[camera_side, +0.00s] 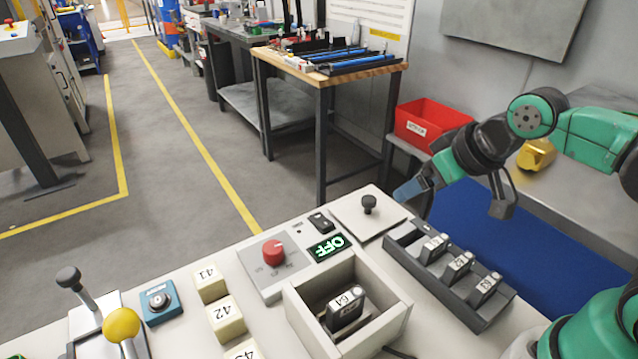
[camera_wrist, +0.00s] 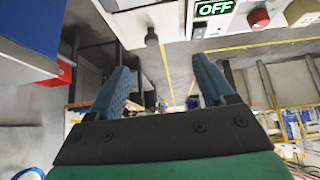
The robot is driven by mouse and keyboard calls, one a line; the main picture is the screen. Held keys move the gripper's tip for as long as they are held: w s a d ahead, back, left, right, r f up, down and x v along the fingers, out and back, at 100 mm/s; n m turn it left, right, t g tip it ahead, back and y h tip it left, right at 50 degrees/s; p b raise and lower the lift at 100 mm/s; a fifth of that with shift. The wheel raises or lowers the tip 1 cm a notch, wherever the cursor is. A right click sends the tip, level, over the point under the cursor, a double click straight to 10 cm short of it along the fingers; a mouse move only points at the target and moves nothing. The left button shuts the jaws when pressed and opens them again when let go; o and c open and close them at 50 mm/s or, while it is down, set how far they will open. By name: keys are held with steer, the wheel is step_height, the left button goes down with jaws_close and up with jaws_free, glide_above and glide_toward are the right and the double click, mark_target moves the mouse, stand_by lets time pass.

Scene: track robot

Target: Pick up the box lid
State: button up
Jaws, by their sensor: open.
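The box lid (camera_side: 350,222) is a flat light grey plate with a black knob (camera_side: 368,203) on top. It lies on the bench top behind the open box (camera_side: 296,312), which holds a dark block marked 64 (camera_side: 346,306). My gripper (camera_side: 455,196) is open and empty, to the right of the lid and apart from it. In the wrist view the blue fingers of my gripper (camera_wrist: 161,66) stand wide apart. The knob (camera_wrist: 151,38) shows beyond them, between the tips, with the lid plate (camera_wrist: 165,20) behind it.
A dark rack (camera_side: 403,254) with several numbered blocks stands right of the lid. A panel with a red knob (camera_side: 273,252) and a lit OFF display (camera_side: 327,247) is on the left. A red bin (camera_side: 428,123) sits behind my gripper. Several numbered cream blocks (camera_side: 226,318) lie farther left.

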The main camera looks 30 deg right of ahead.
steer(key=n+g+y, duration=0.3)
steer(key=n+g, duration=0.1)
steer(key=n, duration=0.4)
glide_above(370, 198)
steer(key=s+d, duration=0.1)
steer(key=s, duration=0.1)
step_height(370, 198, down, 7)
steer(key=shift+w+d+r, duration=0.1)
steer(key=shift+w+r, duration=0.05)
steer(key=shift+w+f+n, duration=0.15)
steer(key=shift+f+n, duration=0.25)
steer(key=shift+f, duration=0.05)
steer(key=shift+x, duration=2.6)
jaws_close()
